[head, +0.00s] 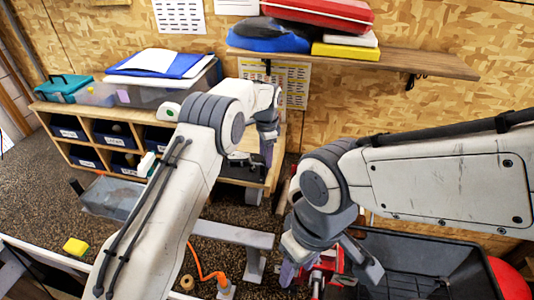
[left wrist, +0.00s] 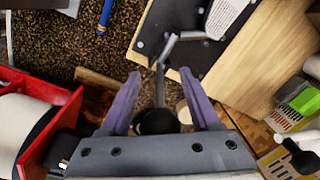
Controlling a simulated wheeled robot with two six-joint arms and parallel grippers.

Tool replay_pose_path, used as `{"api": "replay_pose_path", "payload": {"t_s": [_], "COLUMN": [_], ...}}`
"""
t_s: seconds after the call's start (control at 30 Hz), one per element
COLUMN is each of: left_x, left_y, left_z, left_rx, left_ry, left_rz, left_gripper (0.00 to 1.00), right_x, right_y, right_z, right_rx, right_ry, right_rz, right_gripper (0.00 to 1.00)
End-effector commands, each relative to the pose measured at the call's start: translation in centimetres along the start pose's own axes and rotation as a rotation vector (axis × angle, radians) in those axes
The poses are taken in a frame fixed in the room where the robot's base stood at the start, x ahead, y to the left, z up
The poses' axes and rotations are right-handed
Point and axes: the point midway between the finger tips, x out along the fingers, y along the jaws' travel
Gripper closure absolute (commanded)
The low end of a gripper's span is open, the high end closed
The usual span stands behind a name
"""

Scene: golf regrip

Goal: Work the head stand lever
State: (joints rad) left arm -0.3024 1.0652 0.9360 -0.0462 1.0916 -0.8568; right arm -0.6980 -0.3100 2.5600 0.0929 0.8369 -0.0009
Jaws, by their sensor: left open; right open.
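The grey metal lever (left wrist: 160,80) rises from a black plate of the stand (left wrist: 150,35) on a wooden board, in the left wrist view. Its end is a dark round knob (left wrist: 157,121). My left gripper (left wrist: 159,74) is open, with its two purple fingers on either side of the lever and knob and gaps showing. In the head view my left gripper (head: 268,150) points down over the stand (head: 241,169), and the lever is too small to make out. My right gripper (head: 328,272) is open, low in the head view, over a red metal device (head: 322,267).
A wooden cubby shelf (head: 97,140) with bins stands at the left. A wall shelf (head: 430,63) hangs above. A dark crate (head: 440,262) lies at lower right. In the left wrist view, a red frame (left wrist: 62,128) is close on the left.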

Motion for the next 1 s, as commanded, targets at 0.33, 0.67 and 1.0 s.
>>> {"api": "replay_pose_path", "payload": {"t_s": [0.33,0.67,1.0], "left_x": [-0.03,-0.06,-0.09], "left_y": [0.06,0.07,0.08], "left_z": [-0.13,-0.17,-0.18], "left_rx": [0.002,0.002,0.002], "left_ry": [0.000,0.001,0.001], "left_rz": [0.000,0.000,0.000], "left_gripper": [1.00,1.00,1.00], "right_x": [0.03,0.02,0.02], "right_y": [0.00,0.00,0.00], "right_z": [0.00,0.00,0.00], "right_rx": [0.000,0.000,0.000], "right_ry": [0.000,0.000,0.000], "right_rz": [0.000,0.000,0.000], "right_gripper": [0.50,0.50,0.50]}}
